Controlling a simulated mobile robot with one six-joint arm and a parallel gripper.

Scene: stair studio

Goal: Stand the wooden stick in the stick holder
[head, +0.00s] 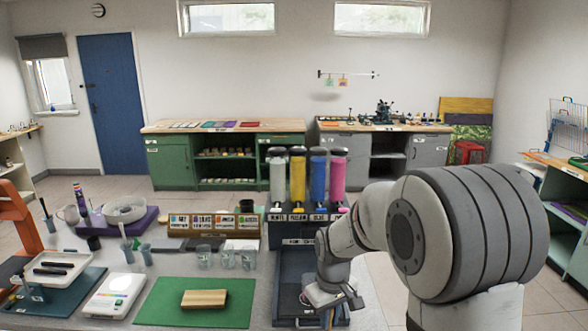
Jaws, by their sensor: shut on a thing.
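My gripper (334,299) is low over the dark blue tray at the front of the dispenser stand, right of the green mat. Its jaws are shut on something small. A short brownish bit, apparently the wooden stick (304,299), shows at their left side; most of it is hidden or too small to make out. I cannot tell for sure which thing is the stick holder. A pale wooden block (204,299) lies on the green mat (160,308), apart from my gripper. Small grey cups holding upright thin items stand further left, one of them (127,252) near the mat.
The dispenser stand (303,229) with several coloured tubes rises behind my gripper. Clear cups (204,257) and a labelled wooden rack (212,224) stand behind the mat. A white scale (115,293) and a white tray (58,268) are at the left. Floor lies right of the table.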

